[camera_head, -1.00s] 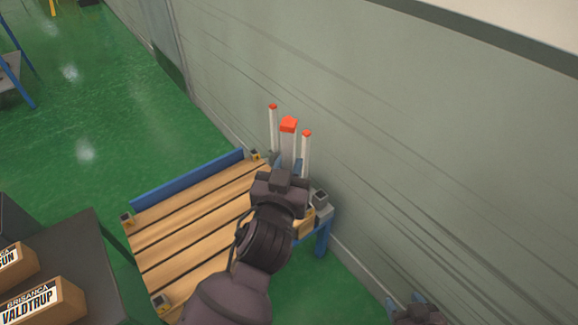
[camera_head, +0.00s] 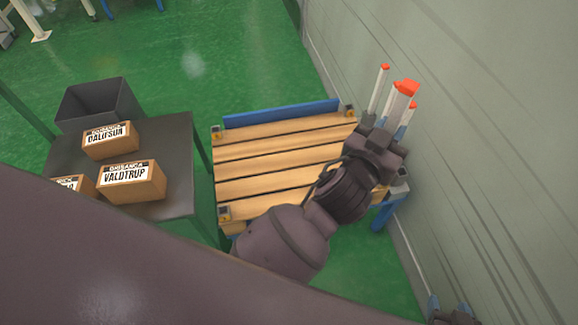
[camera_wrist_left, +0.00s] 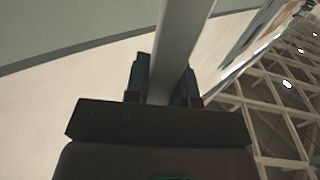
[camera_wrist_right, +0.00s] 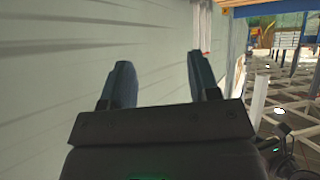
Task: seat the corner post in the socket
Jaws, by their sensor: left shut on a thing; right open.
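My left gripper (camera_head: 382,140) is shut on a white post with a red top (camera_head: 402,96), held above the right end of a slatted wooden bed frame (camera_head: 280,160). In the left wrist view the post (camera_wrist_left: 178,50) stands between the two fingers (camera_wrist_left: 164,90). Small corner sockets sit on the frame: far left (camera_head: 217,133), near left (camera_head: 225,213), far right (camera_head: 350,111) and near right (camera_head: 399,178). The held post's lower end is hidden behind the gripper. My right gripper (camera_head: 449,305) is open and empty, low beside the wall; its fingers (camera_wrist_right: 158,80) are apart in its wrist view.
Two thinner red-topped posts, one left (camera_head: 378,88) and one right (camera_head: 411,112), stand beside the held post near the wall (camera_head: 500,130). A dark table (camera_head: 170,210) at left bears cardboard boxes (camera_head: 131,182) and a dark bin (camera_head: 100,104). Green floor is open behind.

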